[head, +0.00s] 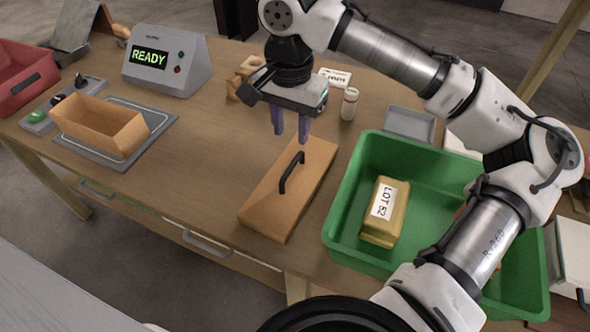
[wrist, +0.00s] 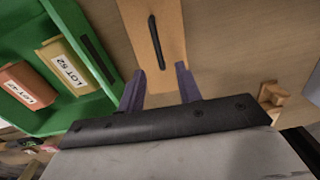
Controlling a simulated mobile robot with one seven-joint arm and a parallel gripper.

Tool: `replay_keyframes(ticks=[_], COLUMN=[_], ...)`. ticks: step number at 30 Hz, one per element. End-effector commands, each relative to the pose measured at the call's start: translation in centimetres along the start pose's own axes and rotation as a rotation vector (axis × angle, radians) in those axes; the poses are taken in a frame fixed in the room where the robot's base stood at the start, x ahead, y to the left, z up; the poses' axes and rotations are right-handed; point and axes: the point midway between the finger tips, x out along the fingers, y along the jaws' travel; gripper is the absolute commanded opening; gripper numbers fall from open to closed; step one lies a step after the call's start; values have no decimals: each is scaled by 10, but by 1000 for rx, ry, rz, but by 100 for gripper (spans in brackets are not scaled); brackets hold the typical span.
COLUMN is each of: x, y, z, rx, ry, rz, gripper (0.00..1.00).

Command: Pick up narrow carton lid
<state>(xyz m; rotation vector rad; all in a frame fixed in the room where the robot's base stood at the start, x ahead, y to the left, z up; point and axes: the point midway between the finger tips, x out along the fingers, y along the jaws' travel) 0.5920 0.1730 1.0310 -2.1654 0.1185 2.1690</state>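The narrow carton lid (head: 300,215) is a flat tan-orange panel with a black bar handle (head: 291,172). It lies on the table, left of the green bin. In the wrist view the lid (wrist: 172,55) and its handle (wrist: 157,42) lie ahead of my fingers. My gripper (head: 290,138) is above the far end of the lid, fingers pointing down. In the wrist view its purple fingers (wrist: 161,90) are spread apart with nothing between them that they hold. An open narrow carton (head: 97,128) sits on a grey plate at left.
A green bin (head: 343,210) holds a yellow block labelled LOT 52 (head: 385,212) and stands close right of the lid. Bare table lies left of the lid.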

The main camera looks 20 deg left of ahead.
Motion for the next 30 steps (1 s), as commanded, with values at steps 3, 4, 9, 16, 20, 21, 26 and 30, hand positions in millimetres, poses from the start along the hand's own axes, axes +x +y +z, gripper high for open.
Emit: replay_keyframes(ticks=[3,4,9,16,20,21,26,30], x=[24,30,51,68,88,94,107,109], y=[1,1,0,2,4,4,3,3], z=[0,0,0,2,3,3,3,3], rx=[0,-1,-1,-2,-3,-3,-2,-2], ry=[-2,-1,0,-1,0,0,1,2], rz=[2,0,0,0,0,0,-2,-2], gripper=[35,35,35,35,35,35,35,35])
